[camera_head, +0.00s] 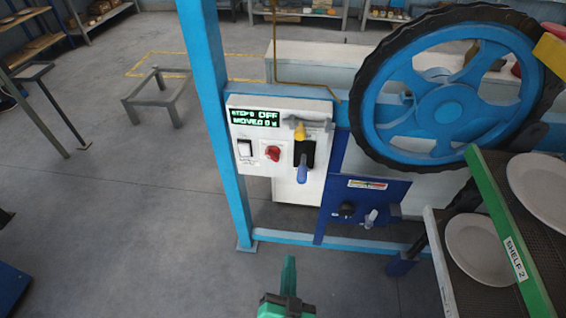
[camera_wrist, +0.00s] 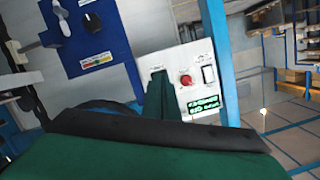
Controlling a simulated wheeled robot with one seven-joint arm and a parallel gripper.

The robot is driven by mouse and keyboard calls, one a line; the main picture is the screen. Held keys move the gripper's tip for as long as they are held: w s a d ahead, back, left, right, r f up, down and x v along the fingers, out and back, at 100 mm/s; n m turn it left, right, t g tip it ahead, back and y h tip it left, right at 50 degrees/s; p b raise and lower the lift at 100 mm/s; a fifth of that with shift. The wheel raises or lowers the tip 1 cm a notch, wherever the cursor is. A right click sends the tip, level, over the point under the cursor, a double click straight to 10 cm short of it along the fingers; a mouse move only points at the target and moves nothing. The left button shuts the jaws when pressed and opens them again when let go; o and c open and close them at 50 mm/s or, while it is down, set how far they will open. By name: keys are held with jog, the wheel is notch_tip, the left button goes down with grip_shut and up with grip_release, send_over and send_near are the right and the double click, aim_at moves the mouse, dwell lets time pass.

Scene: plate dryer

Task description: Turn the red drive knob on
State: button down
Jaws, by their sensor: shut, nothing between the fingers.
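The red drive knob (camera_head: 272,153) is on the front of a white control box, between a white rocker switch (camera_head: 245,149) and a black lever slot with a blue handle (camera_head: 302,171). In the wrist view the knob (camera_wrist: 186,80) appears on the white panel, which is seen rotated. My green gripper (camera_head: 288,285) is at the bottom of the head view, below and apart from the box. Its fingers are shut and empty. In the wrist view a green finger (camera_wrist: 158,100) covers part of the panel.
A blue post (camera_head: 213,120) stands left of the box. A large blue wheel (camera_head: 425,105) is to the right. A blue panel with a black knob (camera_head: 346,209) is lower right. A green-edged shelf (camera_head: 505,225) with white plates is at far right. Floor at left is mostly open.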

jog(key=w+r+m, duration=0.2)
jog(key=w+r, duration=0.3)
jog(key=w, duration=0.5)
jog(key=m+y, duration=0.1)
jog(key=y, duration=0.1)
send_near(280, 153)
jog(key=s+d+r, duration=0.3)
jog(key=s, duration=0.2)
jog(key=x, duration=1)
jog(key=shift+d+r, duration=0.2)
jog(key=shift+d, duration=0.2)
jog(key=shift+a+f, duration=1.15)
jog(key=shift+a, duration=0.1)
jog(key=shift+a+f, duration=0.25)
jog(key=shift+a, duration=0.05)
jog(key=shift+d, duration=0.1)
